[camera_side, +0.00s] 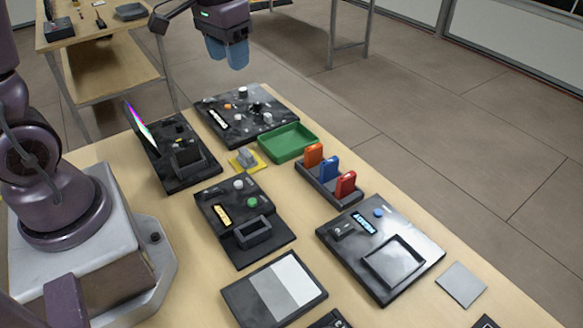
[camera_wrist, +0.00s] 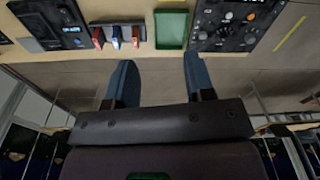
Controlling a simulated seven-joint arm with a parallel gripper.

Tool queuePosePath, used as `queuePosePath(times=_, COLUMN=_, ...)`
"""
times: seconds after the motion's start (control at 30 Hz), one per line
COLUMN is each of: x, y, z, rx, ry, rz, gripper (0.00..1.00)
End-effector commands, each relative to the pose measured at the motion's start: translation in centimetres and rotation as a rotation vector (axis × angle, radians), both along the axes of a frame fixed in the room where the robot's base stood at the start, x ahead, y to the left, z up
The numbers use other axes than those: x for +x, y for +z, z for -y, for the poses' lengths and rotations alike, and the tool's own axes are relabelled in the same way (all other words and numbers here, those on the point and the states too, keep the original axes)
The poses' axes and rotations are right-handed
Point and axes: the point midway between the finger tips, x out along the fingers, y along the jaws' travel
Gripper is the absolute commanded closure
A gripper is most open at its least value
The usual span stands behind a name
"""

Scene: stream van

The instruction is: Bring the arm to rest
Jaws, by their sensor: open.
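My gripper (camera_side: 227,52) is at the top of the side view, raised above the far end of the workbench (camera_side: 435,232). Its blue fingers point down and touch nothing. In the wrist view my gripper (camera_wrist: 160,82) shows its two fingers wide apart with nothing between them. The bench top and its devices lie beyond the fingertips, at the top of that view.
A green tray (camera_side: 288,142), a black panel with knobs (camera_side: 243,112) and a rack (camera_side: 330,185) with orange, blue and red pieces stand on the bench. Another table (camera_side: 95,70) stands behind.

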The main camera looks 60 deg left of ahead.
Motion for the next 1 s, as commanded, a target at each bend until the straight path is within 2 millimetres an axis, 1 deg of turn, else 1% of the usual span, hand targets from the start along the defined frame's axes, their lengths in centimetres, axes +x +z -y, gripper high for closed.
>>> queuePosePath(times=0.03, x=-1.6, y=1.2, z=1.3, rx=0.007, ry=-0.010, rz=0.032, gripper=0.51)
queuePosePath(times=0.2, x=-6.7, y=3.4, z=4.5, rx=0.019, ry=-0.044, rz=0.133, gripper=0.51)
queuePosePath(times=0.3, x=-9.4, y=4.1, z=6.0, rx=0.023, ry=-0.076, rz=0.200, gripper=0.51)
queuePosePath(times=0.43, x=-11.8, y=4.8, z=7.3, rx=0.027, ry=-0.125, rz=0.283, gripper=0.51)
queuePosePath(times=0.53, x=-12.7, y=5.6, z=8.0, rx=0.029, ry=-0.153, rz=0.343, gripper=0.51)
queuePosePath(times=0.6, x=-12.9, y=6.3, z=8.3, rx=0.030, ry=-0.168, rz=0.379, gripper=0.51)
queuePosePath(times=0.7, x=-13.0, y=6.9, z=8.5, rx=0.031, ry=-0.181, rz=0.404, gripper=0.51)
queuePosePath(times=1.0, x=-13.0, y=6.8, z=8.6, rx=0.030, ry=-0.186, rz=0.402, gripper=0.51)
